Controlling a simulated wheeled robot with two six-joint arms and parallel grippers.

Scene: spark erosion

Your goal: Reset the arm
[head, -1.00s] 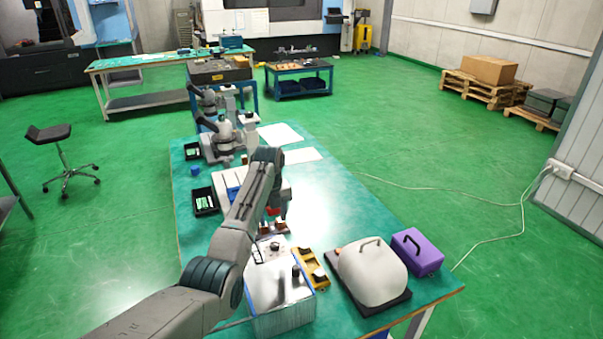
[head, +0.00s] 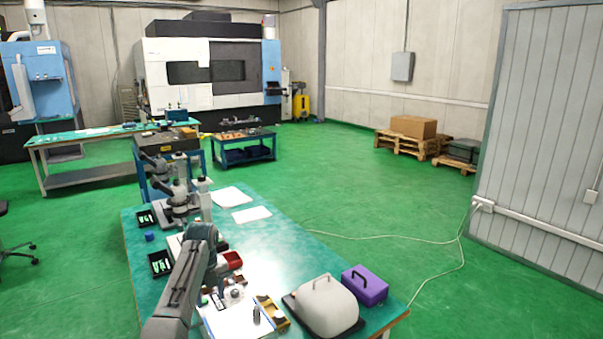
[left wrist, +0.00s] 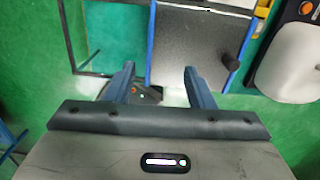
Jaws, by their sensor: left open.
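My left arm (head: 180,285) comes in from the bottom left of the head view and reaches over the near part of the green table (head: 277,246). Its gripper shows in the left wrist view (left wrist: 158,84), with two blue fingers spread apart and nothing between them. Beyond the fingers lies a grey, blue-edged box top (left wrist: 190,50) with a black knob (left wrist: 231,61). I cannot tell the gap between fingers and box. My right gripper is not in view.
On the table stand a white rounded cover (head: 326,302), a purple case (head: 366,287), black trays (head: 160,264) and a microscope-like instrument (head: 177,205). White sheets (head: 232,196) lie farther back. The table's middle is clear. A cable (head: 395,239) runs across the floor.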

